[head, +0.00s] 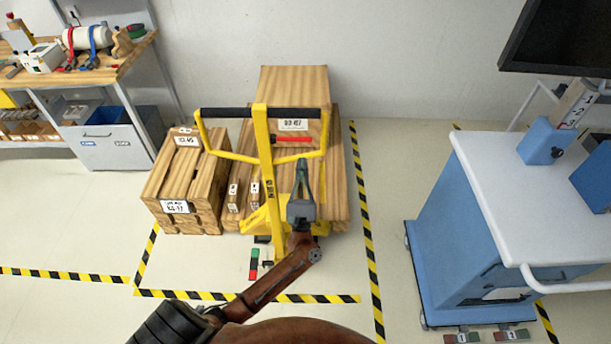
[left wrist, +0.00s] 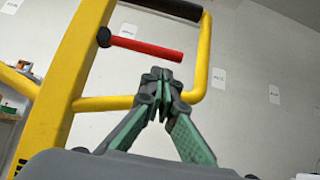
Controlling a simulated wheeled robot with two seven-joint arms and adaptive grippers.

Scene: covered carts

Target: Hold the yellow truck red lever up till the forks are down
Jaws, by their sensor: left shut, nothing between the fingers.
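The yellow truck (head: 263,150) stands with its upright mast and looped handle in front of wooden crates. Its red lever (head: 293,138) sticks out to the right from the mast inside the handle loop; in the left wrist view the red lever (left wrist: 148,48) slopes slightly down to the right. My left gripper (head: 302,163) is shut and empty, just below the lever. In the left wrist view its fingertips (left wrist: 162,75) are close under the lever's free end; I cannot tell whether they touch. The forks are hidden by the truck and crates. My right gripper is not in view.
Wooden crates (head: 185,185) stand left of the truck, and more stand behind it. A blue cart (head: 465,215) is at right, a workbench (head: 90,65) at left. Yellow-black tape (head: 366,240) edges the bay. A green and red floor pedal (head: 254,264) lies near the truck's base.

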